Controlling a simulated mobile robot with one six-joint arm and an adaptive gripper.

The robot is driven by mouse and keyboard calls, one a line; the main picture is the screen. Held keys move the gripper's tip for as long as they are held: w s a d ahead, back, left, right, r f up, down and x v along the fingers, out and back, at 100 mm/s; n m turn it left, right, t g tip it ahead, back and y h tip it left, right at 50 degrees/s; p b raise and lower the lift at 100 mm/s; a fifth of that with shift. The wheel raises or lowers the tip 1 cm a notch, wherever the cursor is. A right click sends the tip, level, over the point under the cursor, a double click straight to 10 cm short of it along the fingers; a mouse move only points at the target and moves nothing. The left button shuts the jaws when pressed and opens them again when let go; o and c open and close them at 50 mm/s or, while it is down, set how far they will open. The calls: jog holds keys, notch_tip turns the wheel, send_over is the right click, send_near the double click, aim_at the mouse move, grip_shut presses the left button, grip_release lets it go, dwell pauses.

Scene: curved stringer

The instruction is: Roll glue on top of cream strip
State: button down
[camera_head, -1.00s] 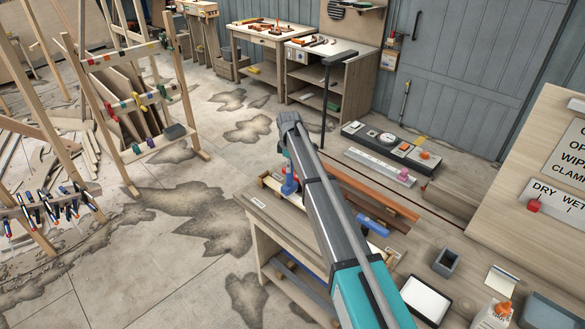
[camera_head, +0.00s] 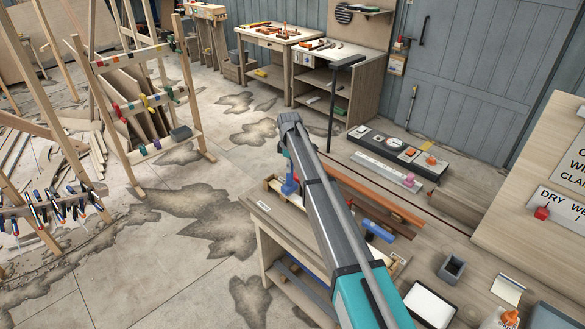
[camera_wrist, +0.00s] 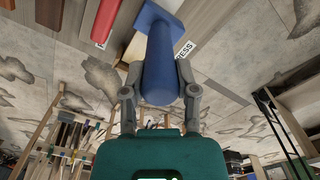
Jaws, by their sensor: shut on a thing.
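My gripper (camera_wrist: 160,88) is shut on a blue tool (camera_wrist: 158,65) with a thick round handle and a wider flat head. The same blue tool (camera_head: 289,182) appears upright over the left end of the bench, beside my arm. Whether its head touches anything there is unclear. A pale cream strip (camera_head: 273,187) shows at that end of the bench; my arm hides much of its length. The gripper's fingers are mostly hidden in the head view. A white glue bottle with an orange cap (camera_head: 508,318) stands at the lower right, cut off by the frame.
Another blue piece (camera_head: 379,232) lies on the bench, near reddish-brown strips (camera_head: 375,197). A grey cup (camera_head: 452,269) and white tray (camera_head: 428,307) stand on the right. A sign board (camera_head: 545,180) rises at right. Floor to the left of the bench is clear up to the wooden racks.

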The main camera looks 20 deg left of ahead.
jog(key=shift+w+a, duration=0.3)
jog(key=shift+a, duration=0.25)
jog(key=shift+w+a, duration=0.4)
jog(key=shift+a, duration=0.35)
jog(key=shift+w+a, duration=0.4)
jog(key=shift+a, duration=0.35)
jog(key=shift+w+a, duration=0.45)
jog(key=shift+a, duration=0.3)
jog(key=shift+w+a, duration=0.4)
jog(key=shift+a, duration=0.35)
notch_tip(320, 180, up, 6)
jog(key=p, duration=0.6)
